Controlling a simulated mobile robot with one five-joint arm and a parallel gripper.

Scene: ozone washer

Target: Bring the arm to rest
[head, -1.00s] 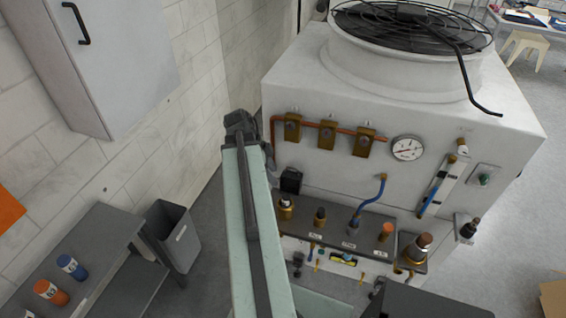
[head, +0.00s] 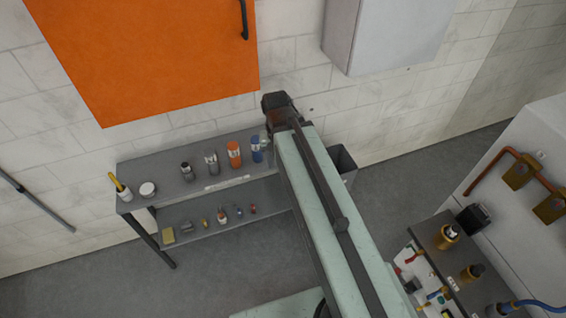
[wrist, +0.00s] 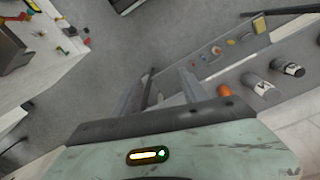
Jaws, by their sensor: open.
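My arm (head: 335,225) stretches from the bottom of the head view up toward the wall. Its dark wrist end (head: 280,108) is beside the right end of the grey shelf table (head: 140,168), near the blue can (head: 256,150) in the picture. The arm hides most of my gripper in the head view. In the wrist view my gripper (wrist: 163,88) is open, with two grey fingers apart and only floor and shelf edge seen between them. It appears to hold nothing.
A grey bin (head: 343,160) is behind my arm. The white washer (head: 520,215) stands right. Cabinets hang above. Floor between is clear.

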